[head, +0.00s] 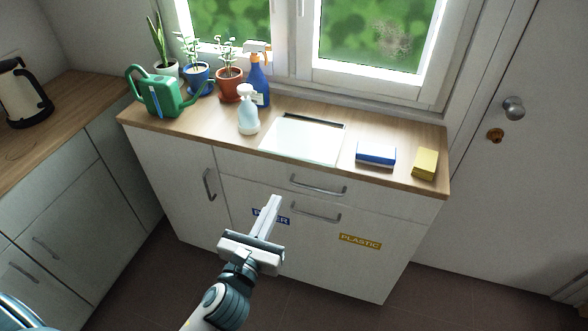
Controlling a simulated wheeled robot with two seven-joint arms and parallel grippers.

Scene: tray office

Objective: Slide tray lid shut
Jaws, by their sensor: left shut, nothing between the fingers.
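A flat white tray lid (298,143) lies on the wooden counter below the window. A narrow dark strip shows along its far edge, so it appears not to cover the whole opening there. My left gripper (274,203) is in front of the cabinet, nearer to me than the lid and apart from it. Its fingers are together with nothing between them. My right gripper is not in view.
A white pump bottle (248,112) stands just left of the lid, with a blue spray bottle (259,82), potted plants and a green watering can (160,94) beyond. A blue-and-white box (376,154) and a yellow block (425,163) lie to the right.

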